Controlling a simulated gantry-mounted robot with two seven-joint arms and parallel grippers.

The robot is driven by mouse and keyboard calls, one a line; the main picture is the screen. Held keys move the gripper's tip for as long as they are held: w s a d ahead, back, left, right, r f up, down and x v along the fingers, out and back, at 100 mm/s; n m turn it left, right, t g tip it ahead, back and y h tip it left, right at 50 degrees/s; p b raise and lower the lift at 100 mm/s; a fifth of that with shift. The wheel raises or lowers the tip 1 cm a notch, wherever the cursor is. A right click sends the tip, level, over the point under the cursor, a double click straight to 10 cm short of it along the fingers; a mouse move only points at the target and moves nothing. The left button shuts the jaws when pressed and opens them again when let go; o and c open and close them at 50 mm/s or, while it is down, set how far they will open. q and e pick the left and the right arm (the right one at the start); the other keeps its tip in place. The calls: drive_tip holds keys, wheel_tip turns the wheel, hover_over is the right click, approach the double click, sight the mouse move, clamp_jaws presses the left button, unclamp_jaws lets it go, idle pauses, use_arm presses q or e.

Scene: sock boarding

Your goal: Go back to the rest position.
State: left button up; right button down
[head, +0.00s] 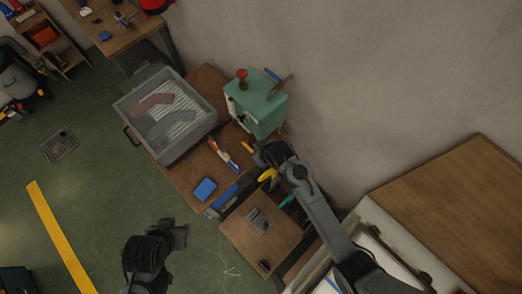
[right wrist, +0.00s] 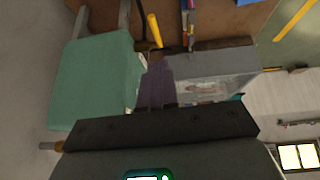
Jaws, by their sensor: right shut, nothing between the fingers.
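My right gripper (head: 258,155) is at the right edge of the wooden bench, just below the green machine (head: 256,104). In the right wrist view its fingers (right wrist: 157,88) are together with nothing between them, and the green machine (right wrist: 93,82) is to their left. My left gripper (head: 181,233) hangs over the floor at the lower middle, clear of the bench; its fingertips are too small and dark to read. A reddish sock (head: 153,103) and a grey sock (head: 172,129) lie in the grey bin (head: 195,143).
A blue block (head: 205,189) and several tools lie on the bench (head: 185,178). A smaller wooden surface (head: 238,232) with a grey item is below the right arm. The wall is close on the right. Green floor (head: 90,170) is open on the left.

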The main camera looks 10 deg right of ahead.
drive_tip(key=s+d+f+m+g, duration=0.1)
drive_tip(key=s+d+f, duration=0.15)
drive_tip(key=s, duration=0.45)
drive_tip(key=s+d+f+g, duration=0.15)
drive_tip(key=s+d, duration=0.25)
drive_tip(key=s, duration=0.4)
drive_tip(key=s+d+r+m+h, duration=0.1)
drive_tip(key=s+d+r, duration=0.3)
drive_tip(key=r, duration=0.4)
drive_tip(key=s+d+r+m+h+p, duration=0.1)
drive_tip(key=s+d+r+m, duration=0.2)
drive_tip(key=s+d+r, duration=0.2)
wheel_tip(320, 180, up, 4)
drive_tip(key=shift+s+d+f+t+h, duration=0.2)
drive_tip(key=shift+s+d+t+h, duration=0.15)
drive_tip(key=shift+d, duration=0.45)
drive_tip(key=shift+w+a, duration=0.1)
